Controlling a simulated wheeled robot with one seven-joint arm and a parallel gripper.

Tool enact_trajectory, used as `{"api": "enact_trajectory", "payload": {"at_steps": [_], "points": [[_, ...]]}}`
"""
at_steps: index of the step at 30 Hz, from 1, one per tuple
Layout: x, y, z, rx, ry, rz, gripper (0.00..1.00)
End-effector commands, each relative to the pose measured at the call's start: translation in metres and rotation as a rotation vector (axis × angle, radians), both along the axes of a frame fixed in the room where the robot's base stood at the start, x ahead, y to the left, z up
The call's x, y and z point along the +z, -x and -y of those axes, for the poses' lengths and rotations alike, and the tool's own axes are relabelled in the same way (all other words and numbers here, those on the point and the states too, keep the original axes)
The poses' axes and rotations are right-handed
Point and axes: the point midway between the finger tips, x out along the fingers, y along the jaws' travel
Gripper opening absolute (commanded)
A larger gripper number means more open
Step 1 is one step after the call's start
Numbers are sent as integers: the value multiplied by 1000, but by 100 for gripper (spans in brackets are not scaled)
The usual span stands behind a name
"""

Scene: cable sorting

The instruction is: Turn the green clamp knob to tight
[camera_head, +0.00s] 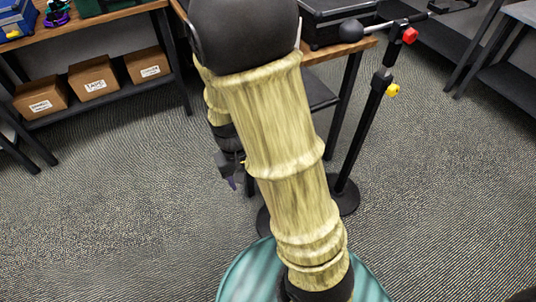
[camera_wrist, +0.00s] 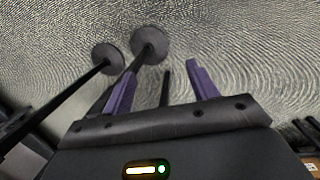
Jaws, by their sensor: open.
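No green clamp knob shows in either view. A black stand (camera_head: 367,130) at the right of my arm in the head view carries a red knob (camera_head: 411,35) near its top and a yellow knob (camera_head: 393,90) lower down. My gripper (camera_head: 233,184) hangs low at the left of my arm, apart from this stand. In the wrist view my gripper (camera_wrist: 160,75) has its two purple fingers spread, with nothing between them but a dark bar and floor beyond. My arm hides much of the middle of the head view.
Two round stand bases show in the wrist view, one nearer the middle (camera_wrist: 150,44) and one at left (camera_wrist: 107,58). A wooden bench (camera_head: 100,17) with boxes (camera_head: 94,77) on its lower shelf stands at back left. The carpet (camera_head: 110,200) at left is clear.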

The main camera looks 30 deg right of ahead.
Motion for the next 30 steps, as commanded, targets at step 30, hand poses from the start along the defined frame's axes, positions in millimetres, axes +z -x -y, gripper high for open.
{"api": "enact_trajectory", "payload": {"at_steps": [30], "points": [[70,23,8,67,-89,322,36]]}}
